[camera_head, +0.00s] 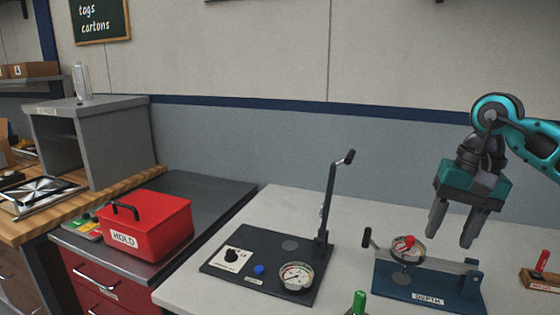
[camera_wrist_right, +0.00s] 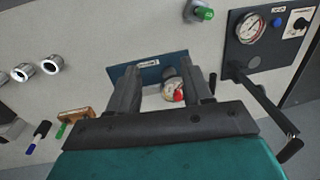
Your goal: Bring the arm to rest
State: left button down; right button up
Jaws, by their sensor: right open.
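My right gripper (camera_head: 452,224) is open and empty, in the air above the right end of the depth gauge fixture (camera_head: 428,298). The fixture is a dark blue plate labelled DEPTH with a dial gauge (camera_head: 406,248) that has a red part on top. In the right wrist view the two fingers of my right gripper (camera_wrist_right: 170,85) point at the fixture (camera_wrist_right: 148,76), and the dial gauge (camera_wrist_right: 173,91) shows between them. No contact between fingers and fixture is visible. My left gripper is not in view.
A dark test plate (camera_head: 235,276) with an upright lever and dial stands left of the fixture. A red HOLD box (camera_head: 150,228) sits on a dark cabinet top farther left. A green-handled item (camera_head: 358,303) is at the front edge. Metal cylinders (camera_wrist_right: 52,65) lie in the right wrist view.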

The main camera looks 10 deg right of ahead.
jog(key=a+f+m+y, duration=0.3)
jog(key=a+y, duration=0.6)
jog(key=a, duration=1.2)
jog(key=a+r+m+t+y, duration=0.75)
jog(key=m+t+y, duration=0.2)
jog(key=m, duration=0.65)
jog(key=d+f+m+t+h, duration=0.3)
jog(key=d+f+m+h, duration=0.55)
jog(key=m, duration=0.85)
jog(key=d+f+m+t+h, duration=0.3)
jog(key=d+f+m+h, duration=0.25)
jog(key=m+h, duration=0.85)
jog(key=s+d+f+m+g+y, duration=0.2)
jog(key=s+f+m+g+y, duration=0.1)
jog(key=s+f+m+g, duration=1.3)
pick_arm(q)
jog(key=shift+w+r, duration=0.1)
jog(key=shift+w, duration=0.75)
pick_arm(e)
jog(key=w+a+f+n+t+y, duration=0.1)
jog(key=w+a+f+n+t, duration=0.1)
jog(key=f+t, duration=0.8)
jog(key=shift+w+a+f+t+y, duration=0.15)
jog(key=shift+w+a+t+y, duration=0.15)
jog(key=shift+a, duration=0.35)
